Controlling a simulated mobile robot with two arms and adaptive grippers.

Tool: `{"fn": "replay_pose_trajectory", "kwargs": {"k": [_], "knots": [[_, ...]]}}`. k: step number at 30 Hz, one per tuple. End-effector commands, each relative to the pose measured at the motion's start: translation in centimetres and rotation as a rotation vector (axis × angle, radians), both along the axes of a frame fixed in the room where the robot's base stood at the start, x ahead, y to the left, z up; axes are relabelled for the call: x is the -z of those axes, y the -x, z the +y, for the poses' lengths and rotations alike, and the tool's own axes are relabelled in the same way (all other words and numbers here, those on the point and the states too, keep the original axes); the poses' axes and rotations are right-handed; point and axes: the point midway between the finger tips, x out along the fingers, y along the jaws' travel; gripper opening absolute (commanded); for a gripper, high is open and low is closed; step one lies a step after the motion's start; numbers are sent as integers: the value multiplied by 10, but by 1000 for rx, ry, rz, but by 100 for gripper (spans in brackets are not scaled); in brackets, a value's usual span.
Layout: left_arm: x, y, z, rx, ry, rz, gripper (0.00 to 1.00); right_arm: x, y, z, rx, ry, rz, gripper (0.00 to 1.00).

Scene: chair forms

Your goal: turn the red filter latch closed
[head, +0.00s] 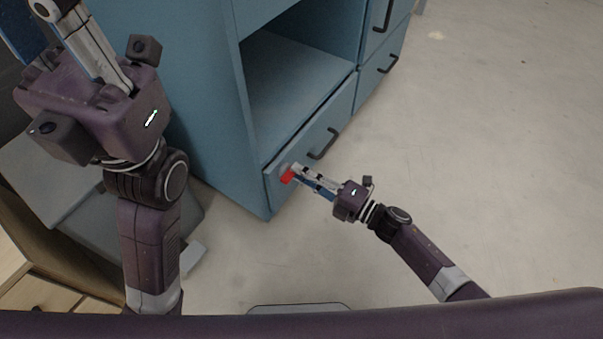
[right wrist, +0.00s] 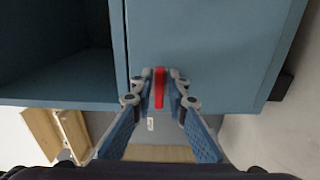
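The red filter latch (head: 287,176) is on the lower front of the blue cabinet, near its left corner. In the right wrist view the latch (right wrist: 159,88) is a narrow red bar, lengthwise between my fingers. My right gripper (head: 296,172) is at the latch, with one finger on each side of it in the right wrist view (right wrist: 160,84). A small gap seems to show on each side, so the fingers look open around it. My left gripper (head: 62,12) is at the top left, partly cut off by the frame edge; its opening is unclear.
The blue cabinet (head: 200,90) has an open compartment above the latch panel. Black handles (head: 324,143) stick out from its fronts. Grey and wooden furniture (head: 45,290) stands at the lower left. The pale floor (head: 480,150) on the right is clear.

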Motion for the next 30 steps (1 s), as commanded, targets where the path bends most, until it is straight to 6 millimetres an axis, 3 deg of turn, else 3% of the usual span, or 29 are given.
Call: {"fn": "replay_pose_trajectory", "kwargs": {"k": [3, 14, 30], "knots": [[0, 0, 0, 0, 0, 1, 17, 0, 0, 0, -1, 1, -1, 27], [1, -2, 0, -3, -5, 4, 17, 1, 6, -6, -2, 1, -2, 27], [0, -1, 0, -1, -3, 2, 17, 1, 65, -87, -2, 2, 0, 27]]}}
